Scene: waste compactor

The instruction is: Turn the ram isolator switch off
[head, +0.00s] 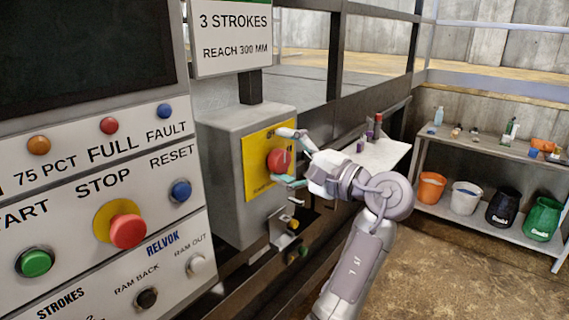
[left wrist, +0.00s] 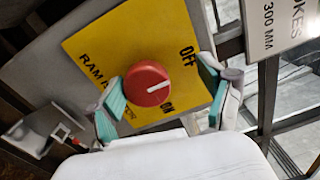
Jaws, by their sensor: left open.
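The ram isolator switch is a round red knob (head: 279,161) on a yellow plate (head: 252,155) on a grey box (head: 222,180). In the left wrist view, the knob (left wrist: 147,84) has a white pointer line. The line points between the OFF and ON labels, somewhat nearer OFF. My left gripper (head: 287,158) is open at the knob, one finger above it and one below in the head view. In the left wrist view, the teal pads of my left gripper (left wrist: 160,93) stand on either side of the knob, with visible gaps. My right gripper is not in view.
A control panel (head: 120,180) with buttons stands at left. A sign (head: 232,38) hangs above the box. A bracket with small coloured parts (head: 285,228) is below the box. Dark rails run behind. A shelf (head: 480,148) with several buckets stands at right.

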